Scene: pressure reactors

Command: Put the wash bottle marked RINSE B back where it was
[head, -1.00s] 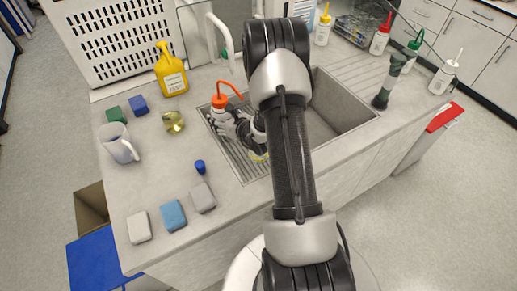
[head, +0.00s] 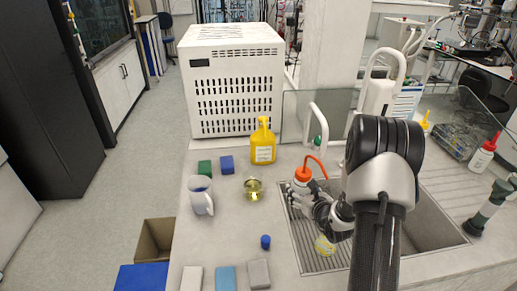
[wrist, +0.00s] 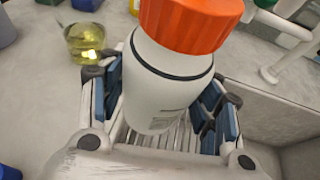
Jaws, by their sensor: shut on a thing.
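A white wash bottle with an orange cap and orange spout (head: 302,175) is upright over the left end of the ribbed drainer (head: 309,262) beside the sink. My gripper (head: 317,196) is shut around its body from the right side. In the wrist view the bottle (wrist: 165,70) sits between the blue-padded fingers of my gripper (wrist: 160,103), cap toward the top of the picture. Its marking is not readable. Its base is hidden, so I cannot tell whether it touches the drainer.
A beaker of yellow liquid (head: 254,190), a yellow bottle (head: 263,146) and a mug (head: 202,197) stand left of the drainer. A small blue cap (head: 265,242) lies nearer. The tap (head: 318,125) rises behind. A red-capped bottle (head: 483,156) stands right.

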